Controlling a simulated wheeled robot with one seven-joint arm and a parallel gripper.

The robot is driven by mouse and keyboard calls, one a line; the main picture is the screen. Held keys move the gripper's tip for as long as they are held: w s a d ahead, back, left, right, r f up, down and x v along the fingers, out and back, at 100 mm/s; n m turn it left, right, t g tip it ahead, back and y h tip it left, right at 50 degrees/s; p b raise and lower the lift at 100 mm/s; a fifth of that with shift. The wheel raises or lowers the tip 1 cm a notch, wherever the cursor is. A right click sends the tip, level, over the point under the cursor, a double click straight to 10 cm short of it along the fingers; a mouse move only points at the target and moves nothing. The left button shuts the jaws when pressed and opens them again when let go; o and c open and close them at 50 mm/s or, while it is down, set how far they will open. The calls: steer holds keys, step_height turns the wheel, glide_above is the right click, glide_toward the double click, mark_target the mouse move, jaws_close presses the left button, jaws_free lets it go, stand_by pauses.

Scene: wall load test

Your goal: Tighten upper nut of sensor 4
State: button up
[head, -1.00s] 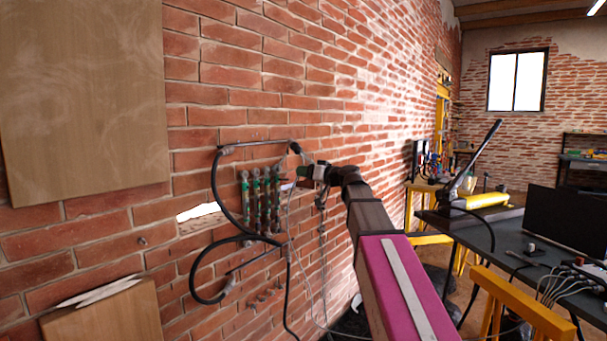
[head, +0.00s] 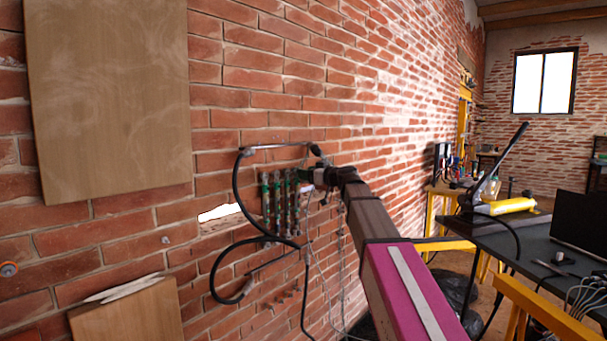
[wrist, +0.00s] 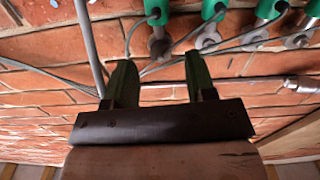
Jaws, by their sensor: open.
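Several green sensors (head: 276,204) stand side by side in an upright row on the brick wall. Their ends show along the top of the wrist view as green cylinders (wrist: 212,8) with grey metal nuts (wrist: 207,38). No numbers are readable, so I cannot tell which is sensor 4. My gripper (wrist: 160,70) is open, its two greenish fingers apart with nothing held between them. In the wrist view its fingertips lie below the leftmost visible nut (wrist: 158,45); contact cannot be made out. In the head view my arm hides most of the gripper, beside the row's upper right.
A black hose (head: 236,190) loops around the sensors' left side, and thin cables (wrist: 60,78) cross near my fingers. Wooden boards (head: 110,95) hang on the wall at left. A dark table (head: 500,245) and a yellow trestle (head: 545,310) stand at right.

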steer(key=shift+x, duration=1.25)
steer(key=c, duration=0.9)
steer(key=shift+m, duration=1.6)
steer(key=shift+c, duration=0.2)
steer(key=o, duration=0.9)
steer(key=shift+o, duration=0.2)
steer(key=v, duration=1.1)
